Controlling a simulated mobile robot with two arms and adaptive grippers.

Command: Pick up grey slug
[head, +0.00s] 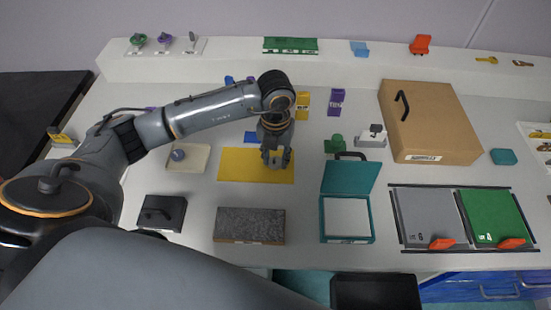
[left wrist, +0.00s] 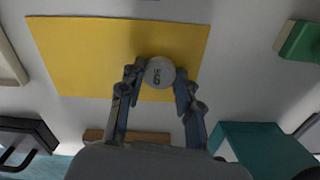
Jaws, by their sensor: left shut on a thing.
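The grey slug (left wrist: 160,72) is a small round disc with dark markings on its face, seen in the left wrist view. My left gripper (left wrist: 158,82) is shut on it, one finger on each side. In the head view my left gripper (head: 276,160) points down over the yellow mat (head: 240,168), and its fingers mostly hide the slug there. The mat also fills much of the left wrist view (left wrist: 80,60). I cannot tell whether the slug touches the mat or is just above it. My right gripper is not in view.
A cream tray (head: 200,163) with a grey round piece lies left of the mat. A dark grey slab (head: 250,224) lies in front, and an open teal box (head: 347,238) stands to the right. A large brown case (head: 432,125) is further right.

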